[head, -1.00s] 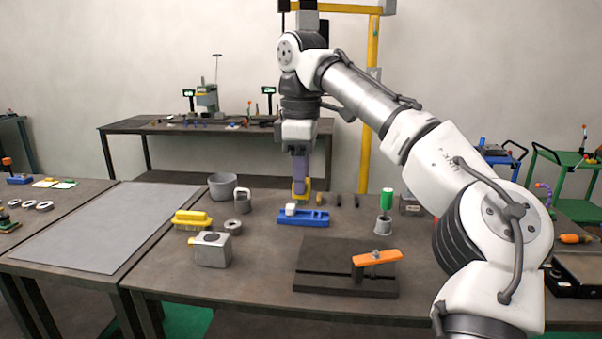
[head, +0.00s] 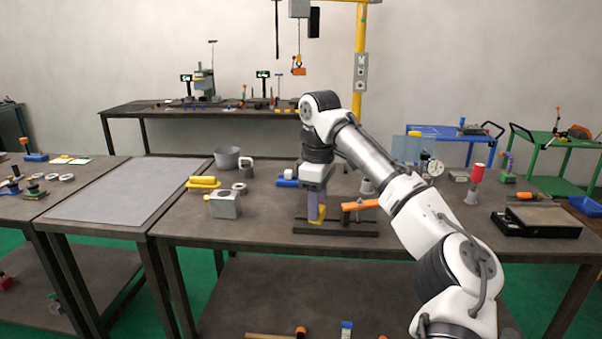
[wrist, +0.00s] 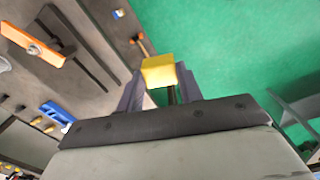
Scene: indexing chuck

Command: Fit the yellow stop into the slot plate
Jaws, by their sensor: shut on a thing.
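The yellow stop (head: 317,221) is a small block held between the fingers of my gripper (head: 317,207). In the wrist view the yellow stop (wrist: 158,71) sits at the fingertips of my gripper (wrist: 158,88), which is shut on it. The slot plate (head: 360,230) is a dark flat plate near the table's front, with a slot along it. In the head view the stop is in front of the plate's left part; its exact height above it is unclear. The wrist view shows the slot plate (wrist: 85,52) at upper left, apart from the stop.
An orange clamp (head: 360,205) stands on the slot plate, right of my gripper. A blue holder (head: 287,181) lies behind. Green floor (wrist: 215,40) shows past the table edge.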

